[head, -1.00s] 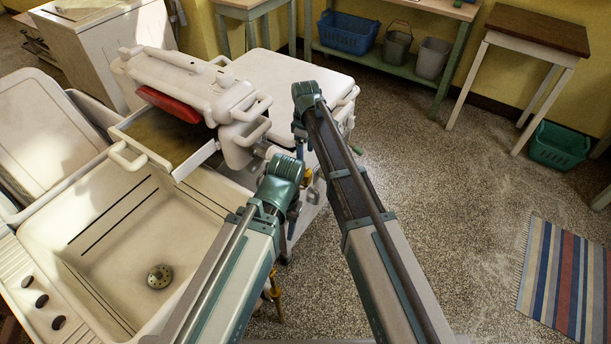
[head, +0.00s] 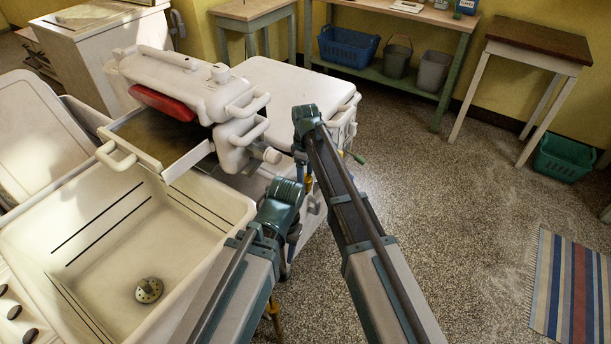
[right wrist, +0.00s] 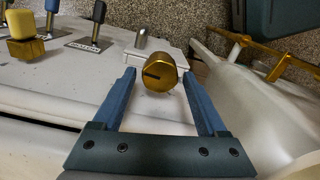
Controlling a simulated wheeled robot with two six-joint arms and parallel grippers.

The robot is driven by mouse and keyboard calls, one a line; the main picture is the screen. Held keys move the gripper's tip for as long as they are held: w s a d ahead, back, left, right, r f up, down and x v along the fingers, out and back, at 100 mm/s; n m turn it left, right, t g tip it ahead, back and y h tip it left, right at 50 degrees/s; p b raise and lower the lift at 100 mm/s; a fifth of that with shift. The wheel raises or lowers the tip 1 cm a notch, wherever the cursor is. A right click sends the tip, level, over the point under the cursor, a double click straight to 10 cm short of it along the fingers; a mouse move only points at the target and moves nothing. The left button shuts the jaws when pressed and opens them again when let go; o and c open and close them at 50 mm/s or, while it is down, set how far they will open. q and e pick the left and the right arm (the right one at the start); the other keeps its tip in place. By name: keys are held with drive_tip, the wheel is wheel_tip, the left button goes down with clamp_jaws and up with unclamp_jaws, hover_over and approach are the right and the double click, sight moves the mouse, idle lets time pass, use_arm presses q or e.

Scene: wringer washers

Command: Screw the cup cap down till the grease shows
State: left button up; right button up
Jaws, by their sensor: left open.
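A round brass cap (right wrist: 160,74) with a dark slot-like mark on its face is in the right wrist view, on a pale fitting at the white washer's edge. My right gripper (right wrist: 158,84) has its two blue fingers apart, one on each side of the cap, with visible gaps. No grease shows. In the head view my right gripper is mostly hidden behind its own arm, beside the white washer (head: 285,85). My left gripper (head: 285,270) hangs low beside the washer, open, its fingers hard to make out.
Levers with a yellow knob (right wrist: 27,50), a blue knob and a dark knob stand on the washer panel. The wringer (head: 185,85) and sink tub (head: 110,235) are to the left. A dark-topped table (head: 540,38) and striped rug (head: 572,295) are right, with open floor between.

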clamp_jaws()
drive_tip(key=m, duration=0.9)
drive_tip(key=shift+m, duration=0.3)
drive_tip(key=m, duration=0.4)
drive_tip(key=shift+m, duration=2.5)
